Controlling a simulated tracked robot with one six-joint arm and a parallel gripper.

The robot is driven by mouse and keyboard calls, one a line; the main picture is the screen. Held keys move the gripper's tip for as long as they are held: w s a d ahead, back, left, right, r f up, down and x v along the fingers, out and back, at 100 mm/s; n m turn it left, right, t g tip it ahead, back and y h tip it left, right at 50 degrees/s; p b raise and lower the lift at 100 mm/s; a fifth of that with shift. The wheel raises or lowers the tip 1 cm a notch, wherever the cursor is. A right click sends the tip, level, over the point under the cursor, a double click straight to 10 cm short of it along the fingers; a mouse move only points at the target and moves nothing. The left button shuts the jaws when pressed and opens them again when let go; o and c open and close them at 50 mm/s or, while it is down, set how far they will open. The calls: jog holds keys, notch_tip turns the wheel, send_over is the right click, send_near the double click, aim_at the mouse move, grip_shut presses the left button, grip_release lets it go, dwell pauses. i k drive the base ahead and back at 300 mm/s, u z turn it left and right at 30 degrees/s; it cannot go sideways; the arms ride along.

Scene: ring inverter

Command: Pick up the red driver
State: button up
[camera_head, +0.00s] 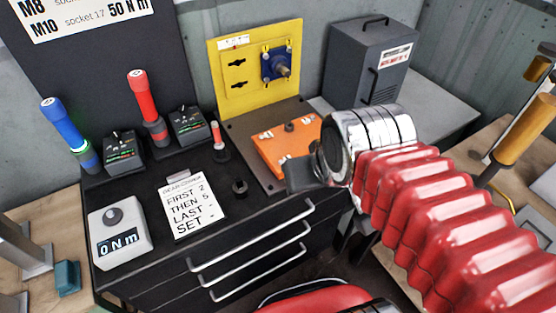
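The red driver (143,98) stands upright, leaning slightly, at the back of the black bench, with a dark grey lower body. Its lower tip is near two dark box units and is hard to make out. A blue driver (61,122) with a green band stands to its left. My arm, with a red bellows sleeve and a chrome wrist, reaches in from the right. My gripper (298,177) is dark and partly hidden by the wrist. It is over the bench's right part, well to the right of the red driver. I cannot tell whether its fingers are open.
Dark box units (122,152) stand between and beside the drivers. An orange plate (283,150) and yellow panel (240,98) are behind my gripper.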

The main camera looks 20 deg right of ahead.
aim_at(138, 80)
jog(key=u, duration=0.55)
jog(key=k, duration=1.35)
jog(key=u, duration=0.85)
jog(key=i, duration=1.15)
jog(key=u, duration=0.7)
